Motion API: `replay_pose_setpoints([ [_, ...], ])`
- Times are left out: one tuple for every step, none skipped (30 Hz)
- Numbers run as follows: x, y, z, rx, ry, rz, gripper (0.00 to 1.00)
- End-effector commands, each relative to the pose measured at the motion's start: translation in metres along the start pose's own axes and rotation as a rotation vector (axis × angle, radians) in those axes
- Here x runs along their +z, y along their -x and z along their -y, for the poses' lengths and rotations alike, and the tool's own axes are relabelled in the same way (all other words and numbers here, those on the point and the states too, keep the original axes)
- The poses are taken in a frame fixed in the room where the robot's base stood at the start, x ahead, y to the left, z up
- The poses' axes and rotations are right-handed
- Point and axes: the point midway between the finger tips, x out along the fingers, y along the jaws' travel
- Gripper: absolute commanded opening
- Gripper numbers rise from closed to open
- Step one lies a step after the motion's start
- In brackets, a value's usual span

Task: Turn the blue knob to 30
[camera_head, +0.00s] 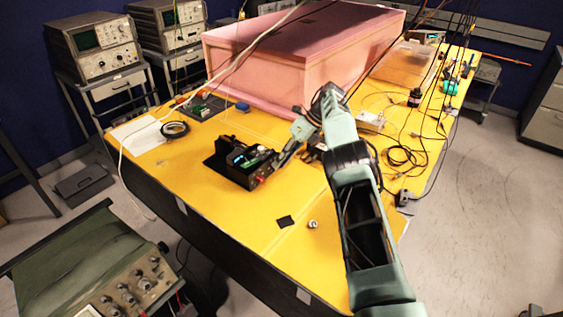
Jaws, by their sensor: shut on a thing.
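A small black device (236,166) with a lit bluish display and green parts sits on the yellow tabletop (240,215). Red parts show at its front right corner. My gripper (272,168) reaches down from the right to the device's right side, with its fingers at the panel. It is shut on a small part there. The blue knob is not clearly visible; the fingers cover that spot. The knob's scale and pointer are too small to read.
A large pink foam box (305,50) stands behind my arm. A black roll (175,129) lies at the left, with a blue item (242,107) farther back. A dark square (285,221) and small metal part (312,224) lie in front. Cables (405,155) tangle at the right.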

Motion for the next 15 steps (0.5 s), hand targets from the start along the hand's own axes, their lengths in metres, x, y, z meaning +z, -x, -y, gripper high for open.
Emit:
replay_pose_setpoints([
  [-0.0027,-0.0030,0.0001,0.005,-0.003,-0.006,0.00],
  [-0.0028,-0.0030,0.0001,0.006,-0.004,-0.006,0.00],
  [-0.0028,-0.0030,0.0000,0.007,-0.004,-0.006,0.00],
  [-0.0029,-0.0030,0.0000,0.007,-0.004,-0.006,0.00],
  [-0.0029,-0.0030,0.0000,0.007,-0.005,-0.007,0.00],
  [-0.0029,-0.0031,-0.0001,0.007,-0.005,-0.007,0.00],
  [-0.0030,-0.0031,-0.0001,0.007,-0.005,-0.007,0.00],
  [-0.0030,-0.0031,-0.0001,0.007,-0.005,-0.007,0.00],
  [-0.0031,-0.0032,-0.0001,0.007,-0.005,-0.007,0.00],
  [-0.0031,-0.0032,-0.0001,0.007,-0.005,-0.007,0.00],
  [-0.0031,-0.0032,-0.0001,0.007,-0.005,-0.007,0.00],
  [-0.0031,-0.0033,-0.0001,0.007,-0.005,-0.007,0.00],
  [-0.0032,-0.0033,-0.0001,0.007,-0.005,-0.007,0.00],
  [-0.0032,-0.0034,-0.0001,0.007,-0.005,-0.007,0.19],
  [-0.0031,-0.0034,-0.0001,0.007,-0.005,-0.007,0.23],
])
